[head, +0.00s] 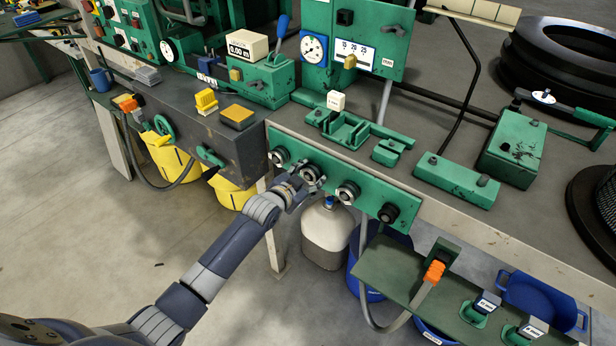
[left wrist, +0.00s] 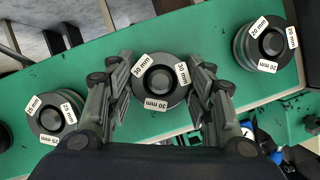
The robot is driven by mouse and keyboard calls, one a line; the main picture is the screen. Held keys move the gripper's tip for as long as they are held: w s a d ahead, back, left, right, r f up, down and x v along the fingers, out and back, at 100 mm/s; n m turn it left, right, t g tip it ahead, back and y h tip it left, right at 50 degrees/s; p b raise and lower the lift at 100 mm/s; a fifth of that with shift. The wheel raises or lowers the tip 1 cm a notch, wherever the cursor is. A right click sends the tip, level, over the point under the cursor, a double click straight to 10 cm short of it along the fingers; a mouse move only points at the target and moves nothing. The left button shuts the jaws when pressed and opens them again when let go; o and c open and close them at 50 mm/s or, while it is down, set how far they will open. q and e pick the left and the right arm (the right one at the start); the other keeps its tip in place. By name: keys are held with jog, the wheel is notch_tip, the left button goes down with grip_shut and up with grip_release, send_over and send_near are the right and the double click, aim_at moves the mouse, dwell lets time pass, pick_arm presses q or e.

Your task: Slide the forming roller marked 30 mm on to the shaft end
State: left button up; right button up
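The roller marked 30 mm (left wrist: 160,80) sits on the front of the green panel (left wrist: 100,65), its labels readable in the left wrist view. It is the second from the left in the head view (head: 311,174). My left gripper (head: 302,184) is at it, with its open fingers (left wrist: 162,88) on both sides of the roller; I cannot tell whether they touch it. A roller marked 20 mm (left wrist: 265,45) and another labelled roller (left wrist: 52,117) flank it. A darker round piece (head: 388,213) is at the panel's right end. I cannot tell which part is the shaft end. My right gripper is out of view.
A grey machine body (head: 235,150) with a handwheel (head: 164,128) stands left of the panel. Green fixtures (head: 350,130) stand on the bench above. A white tank (head: 327,235) is below the panel. A green shelf (head: 395,275) juts out at lower right.

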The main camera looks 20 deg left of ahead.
pick_arm(q)
grip_shut()
grip_release()
jog(key=shift+r, duration=0.1)
grip_shut()
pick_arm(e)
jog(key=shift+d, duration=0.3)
pick_arm(q)
jog(key=shift+s+a+p, duration=0.15)
jog(key=shift+s+p, duration=0.2)
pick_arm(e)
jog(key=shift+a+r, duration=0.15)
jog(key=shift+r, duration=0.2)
pick_arm(q)
jog(key=shift+s+a+p, duration=0.2)
jog(key=shift+s+p, duration=0.15)
jog(key=shift+s, duration=0.1)
jog(key=s+a+p, duration=0.2)
jog(key=s+p, duration=0.1)
jog(key=s, duration=0.3)
jog(key=shift+p, duration=0.4)
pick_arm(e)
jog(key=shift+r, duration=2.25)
